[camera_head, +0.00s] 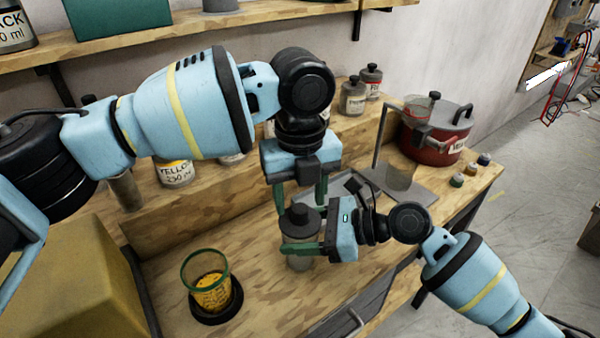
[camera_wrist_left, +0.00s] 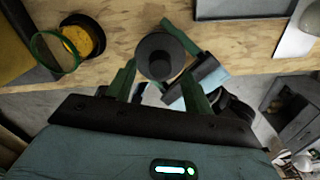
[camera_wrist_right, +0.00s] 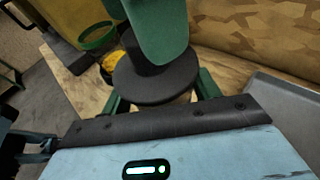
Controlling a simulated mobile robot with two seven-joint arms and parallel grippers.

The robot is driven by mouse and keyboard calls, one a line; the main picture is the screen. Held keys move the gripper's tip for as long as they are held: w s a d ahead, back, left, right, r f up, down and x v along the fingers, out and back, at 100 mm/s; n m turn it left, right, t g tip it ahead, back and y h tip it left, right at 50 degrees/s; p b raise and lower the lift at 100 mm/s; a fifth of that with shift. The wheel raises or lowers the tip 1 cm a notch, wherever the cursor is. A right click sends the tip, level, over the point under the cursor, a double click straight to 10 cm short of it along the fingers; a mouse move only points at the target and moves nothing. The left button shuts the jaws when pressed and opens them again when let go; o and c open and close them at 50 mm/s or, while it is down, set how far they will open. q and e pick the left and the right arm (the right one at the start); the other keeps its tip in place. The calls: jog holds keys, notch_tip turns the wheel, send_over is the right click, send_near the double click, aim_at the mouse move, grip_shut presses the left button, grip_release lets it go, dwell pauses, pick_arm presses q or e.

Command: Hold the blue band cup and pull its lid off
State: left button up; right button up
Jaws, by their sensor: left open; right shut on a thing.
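The cup (camera_head: 300,263) stands upright at the front of the wooden bench, with a dark grey knobbed lid (camera_head: 302,222) on it. No blue band shows; the right fingers cover much of the cup's side. My right gripper (camera_head: 303,248) is shut on the cup just below the lid. My left gripper (camera_head: 300,198) is open, pointing down over the lid, with its fingers on either side of the knob. In the left wrist view the lid (camera_wrist_left: 160,56) lies between the open fingertips. In the right wrist view a left finger hangs in front of the lid (camera_wrist_right: 153,84).
A clear green-rimmed container (camera_head: 206,272) with yellow contents sits to the left on a dark base. A red pot (camera_head: 432,138), a grey tray and small jars (camera_head: 353,97) stand farther back. A yellowish box (camera_head: 65,285) is at the front left. Bare bench lies between container and cup.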

pick_arm(q)
jog(key=shift+f, duration=0.8)
grip_shut()
jog(key=shift+r, duration=0.1)
jog(key=shift+r, duration=0.25)
dwell(0.4)
jog(key=shift+r, duration=0.75)
jog(key=shift+r, duration=0.15)
